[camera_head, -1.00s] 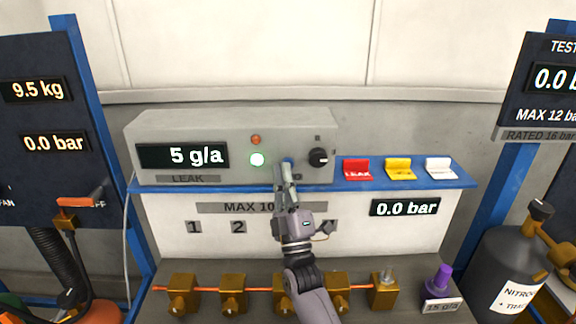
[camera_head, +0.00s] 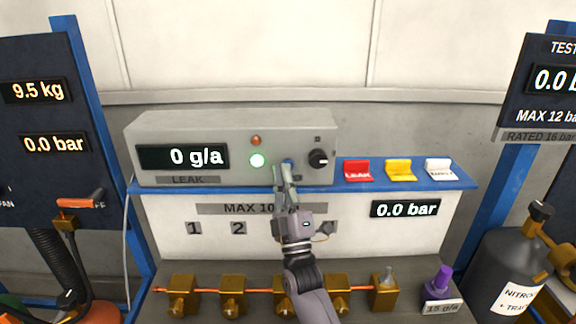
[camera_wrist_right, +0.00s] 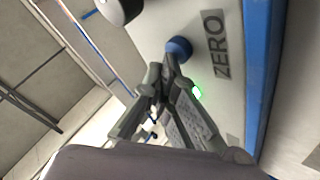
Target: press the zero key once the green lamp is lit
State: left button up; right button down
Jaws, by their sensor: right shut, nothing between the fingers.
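The grey leak detector box (camera_head: 235,122) sits on a blue shelf, and its display (camera_head: 183,157) reads 0 g/a. The green lamp (camera_head: 257,160) is lit, also in the right wrist view (camera_wrist_right: 197,92). The red lamp (camera_head: 256,140) above it looks unlit. The blue zero key (camera_wrist_right: 179,48) sits beside the ZERO label (camera_wrist_right: 214,45); in the head view it shows just above my fingertips (camera_head: 288,162). My right gripper (camera_head: 284,172) is shut and empty, its tips at or very close to the key; I cannot tell whether they touch. My left gripper is not in view.
A black knob (camera_head: 318,158) is right of the key. Red (camera_head: 357,170), yellow (camera_head: 400,170) and white (camera_head: 439,169) tags stand on the blue shelf (camera_head: 345,184). Brass valves (camera_head: 232,294) line the pipe below. A nitrogen cylinder (camera_head: 500,268) stands at the right.

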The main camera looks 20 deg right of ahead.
jog(key=shift+s+a, duration=0.15)
jog(key=shift+s, duration=0.5)
jog(key=shift+p, duration=0.3)
jog(key=shift+s+a+p, duration=0.25)
jog(key=shift+s+p, duration=0.1)
jog(key=shift+s, duration=0.45)
jog(key=shift+s+a+p, duration=0.2)
jog(key=shift+s+p, duration=0.15)
jog(key=shift+s, duration=0.4)
jog(key=shift+s+a+p, duration=0.25)
jog(key=shift+s+p, duration=0.1)
jog(key=shift+s, duration=0.45)
